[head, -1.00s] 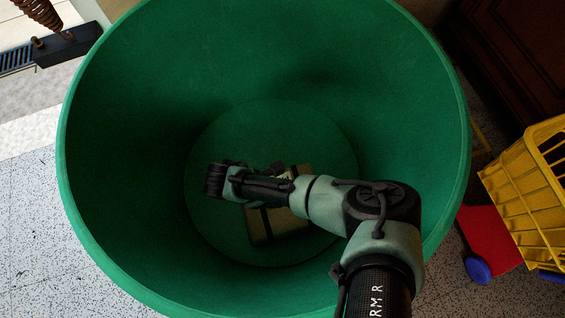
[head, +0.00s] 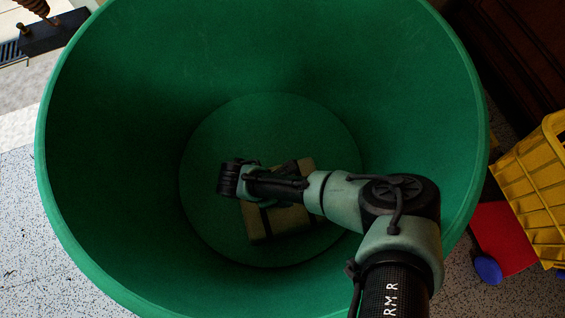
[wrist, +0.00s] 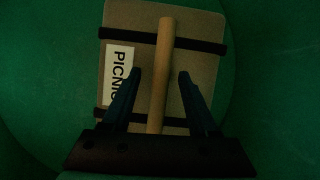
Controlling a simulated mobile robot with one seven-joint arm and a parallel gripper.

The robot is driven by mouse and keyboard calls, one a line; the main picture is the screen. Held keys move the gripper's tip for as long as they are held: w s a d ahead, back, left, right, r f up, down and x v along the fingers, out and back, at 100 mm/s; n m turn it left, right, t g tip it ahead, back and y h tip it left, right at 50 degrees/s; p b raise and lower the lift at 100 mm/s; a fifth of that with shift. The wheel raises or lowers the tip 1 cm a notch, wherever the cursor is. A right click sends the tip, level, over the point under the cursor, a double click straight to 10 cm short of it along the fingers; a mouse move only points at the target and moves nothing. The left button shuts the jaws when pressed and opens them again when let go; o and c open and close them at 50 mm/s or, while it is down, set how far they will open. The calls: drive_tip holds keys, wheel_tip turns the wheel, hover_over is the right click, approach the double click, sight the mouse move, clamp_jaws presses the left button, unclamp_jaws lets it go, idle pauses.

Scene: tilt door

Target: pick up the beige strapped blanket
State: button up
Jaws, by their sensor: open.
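The beige strapped blanket (head: 278,222) lies on the floor of a deep green bin, with dark straps around it. My arm reaches into the bin and covers part of it in the head view. In the wrist view the blanket (wrist: 200,75) shows two dark straps, a white label reading "PICNIC" in part, and a tan bar-like handle (wrist: 161,75) along its middle. My gripper (wrist: 158,75) is open, with one finger on each side of the handle. I cannot tell whether the fingers touch the blanket.
The green bin's wall (head: 120,130) surrounds my arm on all sides, and its rim is wide and round. A yellow basket (head: 535,190) with a red and blue part stands outside at the right. A dark wooden piece (head: 510,60) is at the upper right.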

drive_tip(key=shift+f, duration=0.2)
idle(0.3)
clamp_jaws()
idle(1.4)
